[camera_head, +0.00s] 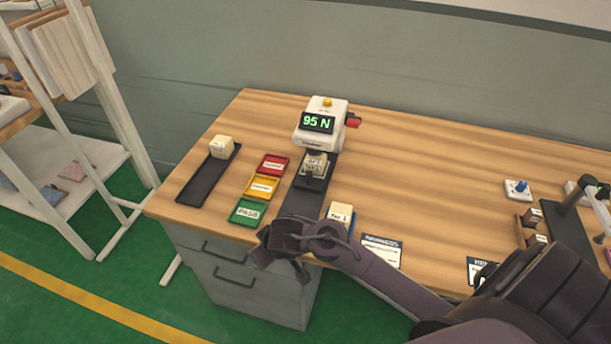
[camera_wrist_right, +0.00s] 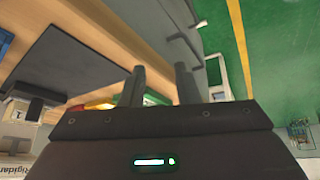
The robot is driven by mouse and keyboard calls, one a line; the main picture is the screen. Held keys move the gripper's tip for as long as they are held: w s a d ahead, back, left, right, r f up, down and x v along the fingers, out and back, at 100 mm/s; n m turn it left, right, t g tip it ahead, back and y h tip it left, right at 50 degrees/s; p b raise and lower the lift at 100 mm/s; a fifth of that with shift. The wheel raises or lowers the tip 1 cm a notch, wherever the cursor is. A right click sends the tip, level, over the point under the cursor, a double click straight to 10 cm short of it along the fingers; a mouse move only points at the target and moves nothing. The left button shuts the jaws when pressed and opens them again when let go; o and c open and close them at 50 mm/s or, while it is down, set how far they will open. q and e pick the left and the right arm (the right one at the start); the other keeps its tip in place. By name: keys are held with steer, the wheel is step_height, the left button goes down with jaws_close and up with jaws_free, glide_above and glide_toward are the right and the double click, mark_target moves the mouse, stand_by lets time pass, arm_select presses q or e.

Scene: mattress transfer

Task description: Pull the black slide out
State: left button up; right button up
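The white tester (camera_head: 322,122) at the back of the table has a green "95 N" display and a red part on its right side. The black slide (camera_head: 314,180) sits below it, bearing a small beige block (camera_head: 316,160), on a long dark track (camera_head: 300,203) that runs to the table's front edge. My right gripper (camera_head: 276,252) is at the near end of the track by the front edge, apart from the slide. Its two fingers (camera_wrist_right: 160,85) stand apart with nothing between them in the right wrist view. My left gripper is out of view.
Red (camera_head: 273,164), yellow (camera_head: 262,187) and green (camera_head: 248,211) trays lie left of the track. A black tray (camera_head: 200,185) with a beige block (camera_head: 221,147) is farther left. A beige-topped block (camera_head: 341,213) stands right of the track.

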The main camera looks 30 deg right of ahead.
mark_target(309, 173)
steer(key=w+d, duration=0.2)
steer(key=w, duration=0.1)
steer(key=w+d+r, duration=0.1)
steer(key=w, duration=0.1)
steer(key=shift+w, duration=0.2)
steer(key=shift+m+h, duration=0.4)
steer(key=shift+m, duration=0.4)
steer(key=w+d, duration=0.1)
steer(key=d, duration=0.1)
steer(key=w+d+r, duration=0.1)
steer(key=d, duration=0.1)
steer(key=w+d+r, duration=0.1)
steer(key=w+d, duration=0.1)
steer(key=shift+r, duration=0.2)
steer(key=w+d+r+m+g+h, duration=0.15)
steer(key=d+r+m, duration=0.3)
steer(key=d, duration=0.65)
steer(key=shift+n+y, duration=0.25)
steer(key=x, duration=0.4)
steer(key=b+x, duration=0.1)
steer(key=x, duration=0.2)
steer(key=shift+w+d+r, duration=0.2)
steer(key=shift+w, duration=0.1)
jaws_close()
